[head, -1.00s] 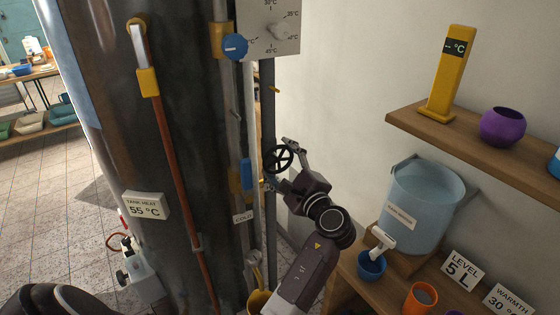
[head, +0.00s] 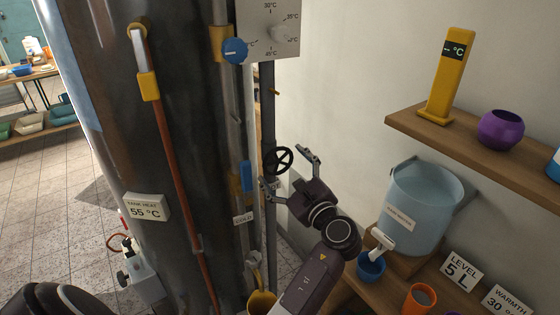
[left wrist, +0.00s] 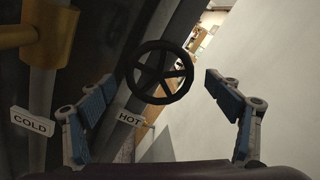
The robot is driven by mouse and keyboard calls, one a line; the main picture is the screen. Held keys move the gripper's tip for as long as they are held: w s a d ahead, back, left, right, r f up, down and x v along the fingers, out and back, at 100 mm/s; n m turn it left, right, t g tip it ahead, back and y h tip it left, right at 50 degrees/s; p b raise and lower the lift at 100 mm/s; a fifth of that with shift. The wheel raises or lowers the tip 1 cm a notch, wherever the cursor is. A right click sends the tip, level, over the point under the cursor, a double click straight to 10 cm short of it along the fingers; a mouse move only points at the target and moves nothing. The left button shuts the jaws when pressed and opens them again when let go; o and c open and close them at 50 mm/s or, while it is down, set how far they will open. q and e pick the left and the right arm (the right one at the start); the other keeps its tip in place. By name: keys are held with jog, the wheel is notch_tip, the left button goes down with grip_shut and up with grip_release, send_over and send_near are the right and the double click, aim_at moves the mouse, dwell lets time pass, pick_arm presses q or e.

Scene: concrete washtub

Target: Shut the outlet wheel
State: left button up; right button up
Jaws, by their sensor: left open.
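The black spoked handwheel (head: 278,160) is on the grey vertical pipe beside the tank. It also shows in the left wrist view (left wrist: 161,73), upper middle, with its spokes clear. I take it to be the outlet wheel; no label on it is readable. My left gripper (head: 288,171) is open and empty, just right of and below the wheel in the head view. In the left wrist view the wheel lies beyond and between the spread fingers (left wrist: 158,122), apart from both. My right gripper is not in view.
A blue dial (head: 235,49) and a temperature plate (head: 268,20) are above the wheel. A blue bucket (head: 425,205) stands right of my arm, under the wooden shelf (head: 470,150).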

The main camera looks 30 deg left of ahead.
pick_arm(q)
jog(key=shift+p+v, duration=0.45)
jog(key=shift+v, duration=2.1)
jog(key=shift+w+f, duration=0.1)
jog(key=b+x, duration=0.2)
jog(key=x, duration=0.5)
jog(key=shift+w+a, duration=0.1)
jog(key=shift+a, duration=0.15)
jog(key=shift+n, duration=0.5)
jog(key=n, duration=0.3)
jog(key=shift+d+r, duration=0.15)
jog(key=shift+r, duration=0.05)
jog(key=shift+f+n, duration=0.1)
jog(key=shift+n, duration=0.2)
